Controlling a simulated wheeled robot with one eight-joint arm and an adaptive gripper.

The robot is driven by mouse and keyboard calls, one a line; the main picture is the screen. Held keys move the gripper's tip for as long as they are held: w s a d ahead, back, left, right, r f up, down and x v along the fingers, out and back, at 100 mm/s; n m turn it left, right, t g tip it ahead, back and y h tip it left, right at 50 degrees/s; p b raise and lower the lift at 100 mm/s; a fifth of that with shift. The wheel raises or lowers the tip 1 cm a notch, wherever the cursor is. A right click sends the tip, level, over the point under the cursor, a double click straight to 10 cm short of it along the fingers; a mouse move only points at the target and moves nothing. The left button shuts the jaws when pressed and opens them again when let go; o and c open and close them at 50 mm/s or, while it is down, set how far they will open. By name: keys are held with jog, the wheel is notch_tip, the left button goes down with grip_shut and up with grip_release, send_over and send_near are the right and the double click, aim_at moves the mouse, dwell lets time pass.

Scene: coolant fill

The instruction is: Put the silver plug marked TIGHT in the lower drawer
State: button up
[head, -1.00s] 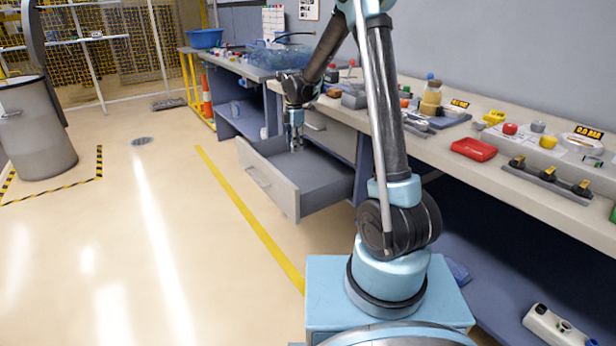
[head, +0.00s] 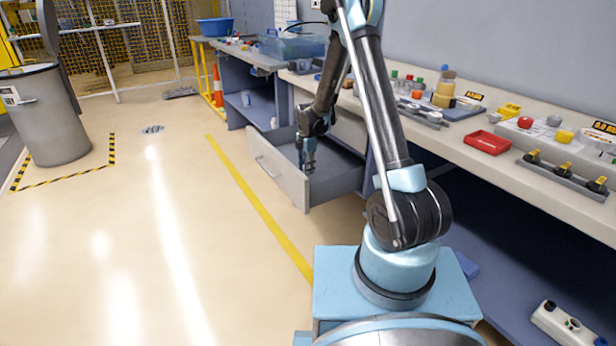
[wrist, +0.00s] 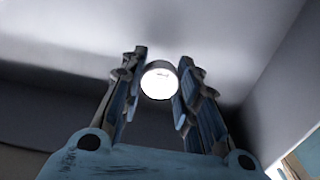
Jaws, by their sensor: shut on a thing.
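The lower drawer (head: 274,174) is pulled open under the workbench, and its grey floor shows. My gripper (head: 309,169) points down at the drawer, near its front panel. In the wrist view my gripper (wrist: 160,84) has its two fingers on either side of a round, pale, brightly lit plug (wrist: 159,83) and is shut on it. Any marking on the plug is too washed out to read. The plug cannot be made out in the head view. Grey drawer surfaces lie around the fingers in the wrist view.
The workbench top (head: 470,150) holds a red tray (head: 487,143), a grey block with coloured caps, a rack of black-and-yellow pieces (head: 565,172) and other parts. Floor left of the drawer is clear.

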jog(key=shift+f, duration=2.1)
jog(key=o, duration=0.8)
jog(key=shift+o, duration=0.2)
notch_tip(320, 180, up, 12)
jog(key=shift+r, duration=0.1)
